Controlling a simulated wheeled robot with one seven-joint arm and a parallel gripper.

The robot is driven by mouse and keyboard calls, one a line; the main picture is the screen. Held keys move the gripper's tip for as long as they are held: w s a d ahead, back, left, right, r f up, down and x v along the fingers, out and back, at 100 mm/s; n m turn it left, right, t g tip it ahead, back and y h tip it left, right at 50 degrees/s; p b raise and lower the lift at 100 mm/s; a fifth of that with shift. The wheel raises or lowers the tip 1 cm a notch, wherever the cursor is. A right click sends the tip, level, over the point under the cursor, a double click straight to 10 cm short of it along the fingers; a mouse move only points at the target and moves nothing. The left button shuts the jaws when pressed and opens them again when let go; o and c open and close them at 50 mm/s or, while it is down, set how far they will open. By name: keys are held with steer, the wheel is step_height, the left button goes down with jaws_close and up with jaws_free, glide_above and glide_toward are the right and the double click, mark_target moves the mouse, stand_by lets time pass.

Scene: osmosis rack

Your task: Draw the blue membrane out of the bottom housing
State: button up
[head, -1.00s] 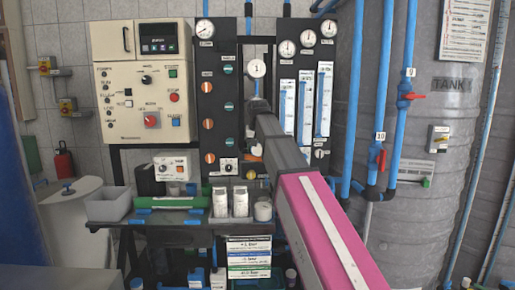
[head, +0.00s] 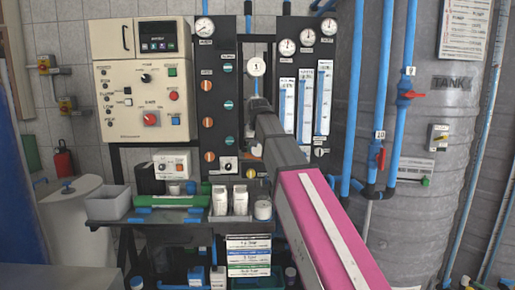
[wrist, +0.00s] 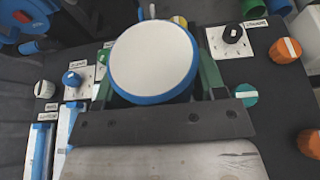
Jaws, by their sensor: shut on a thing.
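The blue membrane shows in the wrist view as a round white end face with a blue rim (wrist: 152,60). It sits between the green-sided fingers of my gripper (wrist: 155,82), which is shut on it. The membrane's body behind the face is hidden. In the head view my gripper (head: 259,104) is at the opening in the middle of the black panel, just below a round gauge, and the arm covers much of what lies there. I cannot make out the bottom housing or how far the membrane sits in it.
The black panel (head: 228,50) carries orange and green knobs and blue flow tubes (head: 305,105) close to my gripper. A shelf below holds a grey bin (head: 110,203), a green cylinder (head: 172,201) and white containers (head: 220,201). Blue pipes (head: 398,100) and a grey tank stand at the right.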

steer(key=shift+s, duration=4.2)
steer(key=o, duration=1.2)
